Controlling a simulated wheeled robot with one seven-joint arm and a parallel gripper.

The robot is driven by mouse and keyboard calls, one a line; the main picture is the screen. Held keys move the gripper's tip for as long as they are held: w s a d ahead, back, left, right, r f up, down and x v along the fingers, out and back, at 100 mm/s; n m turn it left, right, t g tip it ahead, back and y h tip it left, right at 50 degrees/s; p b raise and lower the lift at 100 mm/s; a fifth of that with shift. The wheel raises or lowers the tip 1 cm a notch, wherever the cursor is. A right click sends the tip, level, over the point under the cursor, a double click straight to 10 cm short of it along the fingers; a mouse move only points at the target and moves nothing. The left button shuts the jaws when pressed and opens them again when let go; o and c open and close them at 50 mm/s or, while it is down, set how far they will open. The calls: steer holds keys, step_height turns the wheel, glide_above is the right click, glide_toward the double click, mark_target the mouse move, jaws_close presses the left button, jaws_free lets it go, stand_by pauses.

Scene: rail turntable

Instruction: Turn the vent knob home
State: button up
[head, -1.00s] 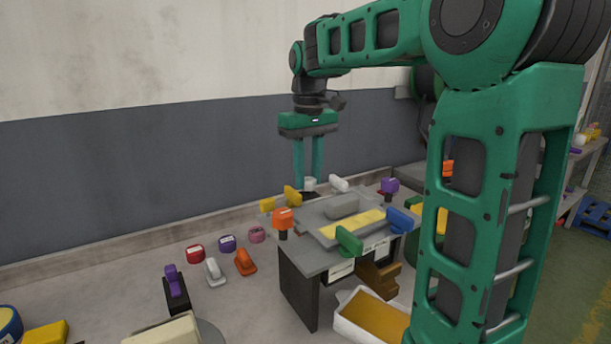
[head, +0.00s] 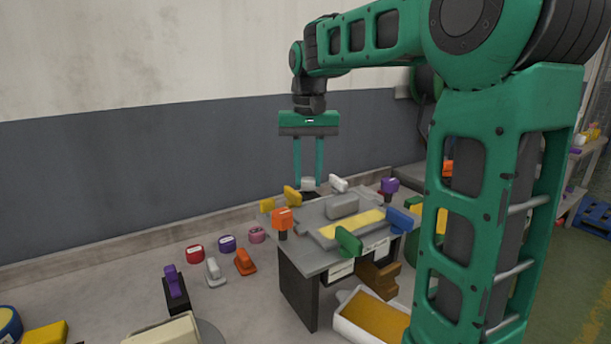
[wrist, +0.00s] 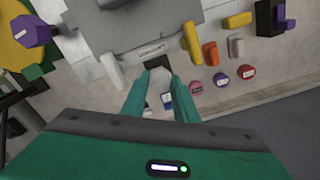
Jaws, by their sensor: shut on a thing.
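My gripper (head: 308,184) points down at the far side of the grey stand (head: 312,262). It is shut on a small white knob (head: 308,185), with a finger on each side. In the wrist view the white knob, with a blue mark, shows between the two fingers (wrist: 160,100). A black part (wrist: 157,78) shows beside it. Its label is too small to read, so I cannot tell by name which knob is the vent knob. The fingers partly hide the knob.
Orange (head: 283,219), green (head: 348,242), blue (head: 399,220) and purple (head: 388,188) knobs stand around the stand's top. Several loose handles and round caps (head: 227,243) lie on the bench to the left. A white tray (head: 345,325) stands in front. The wall is close behind.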

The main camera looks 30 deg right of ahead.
mark_target(307, 178)
steer(key=shift+w+r, duration=0.15)
steer(key=o, duration=1.1)
steer(key=shift+c, duration=0.2)
step_height(307, 178, up, 10)
steer(key=shift+r, duration=0.25)
